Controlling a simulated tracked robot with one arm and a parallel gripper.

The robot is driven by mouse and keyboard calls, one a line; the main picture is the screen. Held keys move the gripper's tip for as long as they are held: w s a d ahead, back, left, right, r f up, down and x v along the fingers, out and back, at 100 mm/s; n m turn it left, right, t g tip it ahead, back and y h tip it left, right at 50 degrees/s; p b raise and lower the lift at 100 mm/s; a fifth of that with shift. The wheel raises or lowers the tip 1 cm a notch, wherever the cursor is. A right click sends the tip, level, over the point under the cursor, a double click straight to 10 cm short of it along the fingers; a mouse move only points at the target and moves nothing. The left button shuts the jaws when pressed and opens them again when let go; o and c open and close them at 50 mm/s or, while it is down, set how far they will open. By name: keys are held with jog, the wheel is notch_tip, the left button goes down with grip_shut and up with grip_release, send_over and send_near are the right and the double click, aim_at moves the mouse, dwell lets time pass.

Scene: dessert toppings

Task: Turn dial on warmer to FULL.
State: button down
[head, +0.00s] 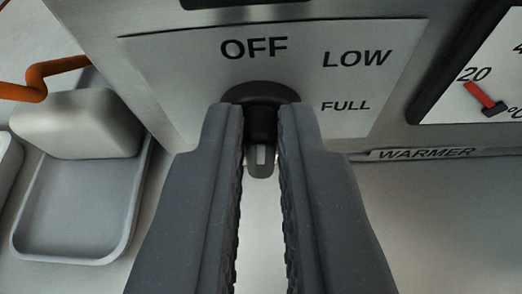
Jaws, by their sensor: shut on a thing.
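The warmer's black dial (262,94) stands on a pale label plate (180,75) in the upper middle of the head view. The plate reads OFF above the dial, LOW to its upper right and FULL to its right. My gripper (262,135) is shut on the dial, with one grey finger on each side of its grip. The grip's near end, with a pale stripe, shows between the fingers. The fingers hide the dial's sides, and I cannot tell which label it points to.
A gauge (490,85) with a red and black needle is at the upper right. A WARMER label (425,153) runs along the lower front edge. At left, a grey tray (75,215) holds a pale rounded block (78,125), with an orange bent rod (35,80) above it.

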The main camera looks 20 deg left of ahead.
jog(key=m+y+b, duration=0.1)
jog(key=b, duration=0.2)
jog(key=d+m+y+b, duration=0.1)
jog(key=b, duration=0.3)
jog(key=shift+w+f+m, duration=0.15)
jog(key=shift+f+m, duration=0.2)
jog(key=shift+m, duration=0.05)
jog(key=m+y+b, duration=0.1)
jog(key=b, duration=0.2)
jog(key=shift+d+m, duration=0.1)
jog(key=shift+m, duration=0.2)
jog(key=shift+r, duration=0.1)
jog(key=c, duration=1.5)
grip_release()
jog(key=shift+w+d, duration=0.1)
